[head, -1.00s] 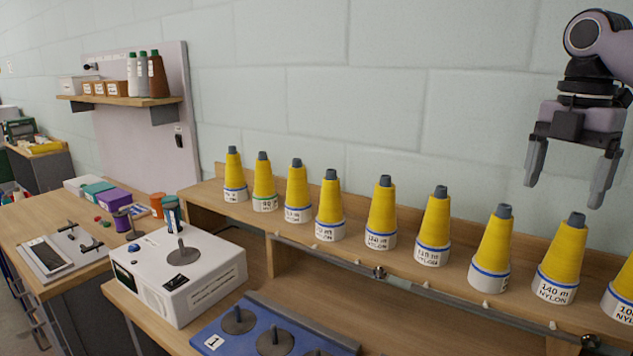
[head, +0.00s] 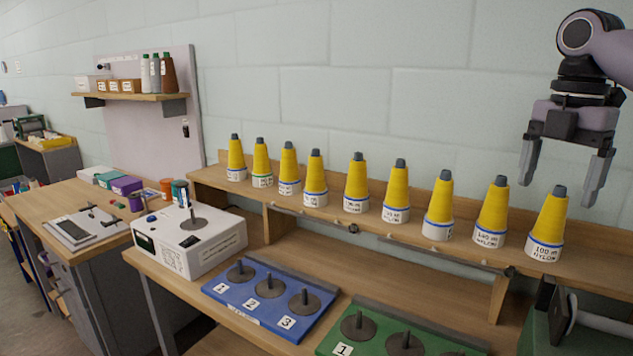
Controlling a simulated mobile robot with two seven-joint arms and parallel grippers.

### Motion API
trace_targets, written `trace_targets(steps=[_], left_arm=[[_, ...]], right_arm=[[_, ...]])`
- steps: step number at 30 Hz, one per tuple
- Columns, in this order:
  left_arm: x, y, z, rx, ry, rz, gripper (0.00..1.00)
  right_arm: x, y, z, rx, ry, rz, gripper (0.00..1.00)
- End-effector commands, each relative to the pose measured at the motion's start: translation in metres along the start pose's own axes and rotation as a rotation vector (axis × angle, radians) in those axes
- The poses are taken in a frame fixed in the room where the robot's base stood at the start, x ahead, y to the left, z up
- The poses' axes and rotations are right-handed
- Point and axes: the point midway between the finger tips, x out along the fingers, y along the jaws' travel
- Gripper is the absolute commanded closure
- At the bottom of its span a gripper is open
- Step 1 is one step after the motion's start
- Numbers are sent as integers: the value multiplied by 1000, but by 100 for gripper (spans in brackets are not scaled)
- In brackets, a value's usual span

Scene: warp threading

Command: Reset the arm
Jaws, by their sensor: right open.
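My right gripper (head: 560,172) shows at the upper right of the head view, pointing down with its fingers apart. It is empty and hangs in the air in front of the wall, above the right end of the row of yellow thread cones (head: 356,183). It appears clear of the cones. My left gripper is not in the picture.
The cones stand on a raised wooden shelf (head: 270,210). Below are a white box with a spindle (head: 190,240), a blue spindle board (head: 250,312) and a green spindle board (head: 332,345). A side table (head: 50,205) stands at left.

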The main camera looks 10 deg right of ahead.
Motion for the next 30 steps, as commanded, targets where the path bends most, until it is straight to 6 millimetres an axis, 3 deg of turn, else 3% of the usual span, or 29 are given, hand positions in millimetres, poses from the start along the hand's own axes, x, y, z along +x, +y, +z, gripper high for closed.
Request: trace_targets(steps=[1,8,14,21,30], left_arm=[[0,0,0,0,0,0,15],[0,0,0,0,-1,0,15],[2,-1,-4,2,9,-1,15],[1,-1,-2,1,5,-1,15],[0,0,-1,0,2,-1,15]], right_arm=[[3,2,-1,-1,-2,-3,14],[78,53,-25,23,-62,4,14],[156,93,-59,44,-80,55,14],[250,124,-118,84,-29,152,14],[347,133,-203,201,138,287,14]])
